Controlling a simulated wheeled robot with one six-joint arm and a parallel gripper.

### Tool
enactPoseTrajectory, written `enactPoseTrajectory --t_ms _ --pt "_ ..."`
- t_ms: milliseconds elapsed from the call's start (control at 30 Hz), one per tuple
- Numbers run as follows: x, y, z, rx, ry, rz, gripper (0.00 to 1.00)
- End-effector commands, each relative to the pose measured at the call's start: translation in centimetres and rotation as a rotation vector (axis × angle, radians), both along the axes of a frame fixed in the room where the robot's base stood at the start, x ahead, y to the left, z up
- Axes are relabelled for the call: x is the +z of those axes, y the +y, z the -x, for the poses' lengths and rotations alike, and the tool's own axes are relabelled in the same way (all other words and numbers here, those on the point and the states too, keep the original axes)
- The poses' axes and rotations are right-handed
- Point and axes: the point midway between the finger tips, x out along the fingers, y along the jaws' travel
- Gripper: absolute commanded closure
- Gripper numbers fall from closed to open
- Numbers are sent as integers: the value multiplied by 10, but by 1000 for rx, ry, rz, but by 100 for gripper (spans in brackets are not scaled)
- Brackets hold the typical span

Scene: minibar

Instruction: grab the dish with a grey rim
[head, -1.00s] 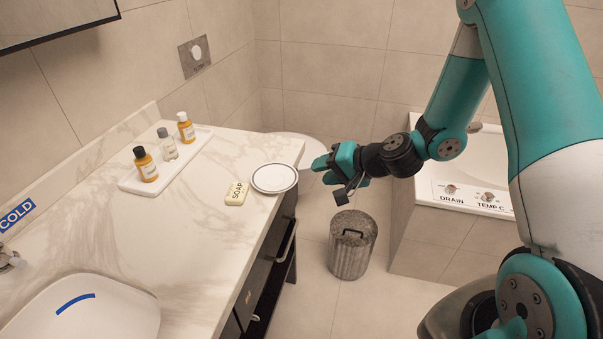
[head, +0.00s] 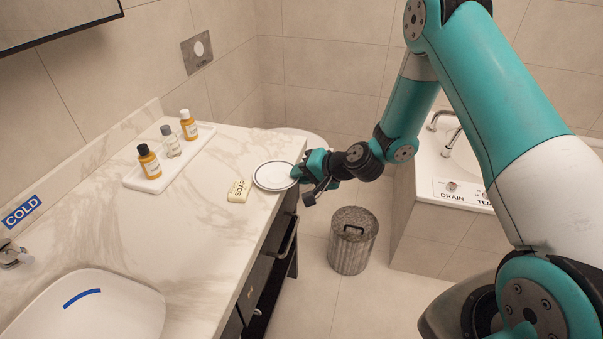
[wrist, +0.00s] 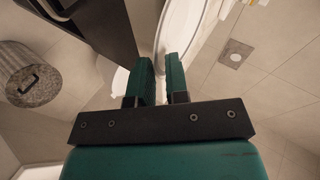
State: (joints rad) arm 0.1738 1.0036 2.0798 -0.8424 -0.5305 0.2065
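The white dish with a thin grey rim (head: 273,176) lies flat near the right edge of the marble counter. My gripper (head: 299,170) is at the dish's right edge, reaching in from the right. In the wrist view, the dish (wrist: 181,28) is seen nearly edge-on just beyond the fingertips. My gripper (wrist: 160,62) is open there, with a narrow gap between its two fingers. The dish's near edge lies at the mouth of that gap. I cannot tell whether either finger touches it.
A soap bar (head: 239,191) sits just left of the dish. A white tray (head: 144,183) with small bottles stands further left, and a sink (head: 110,310) is at lower left. A metal bin (head: 352,240) stands on the floor below my gripper.

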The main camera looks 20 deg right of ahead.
Motion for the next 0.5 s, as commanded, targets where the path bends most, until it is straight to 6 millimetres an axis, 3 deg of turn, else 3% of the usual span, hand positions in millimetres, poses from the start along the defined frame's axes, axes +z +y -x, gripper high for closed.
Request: enactPoseTrajectory --t_ms 500 --pt "-2 0 4 3 4 2 100"
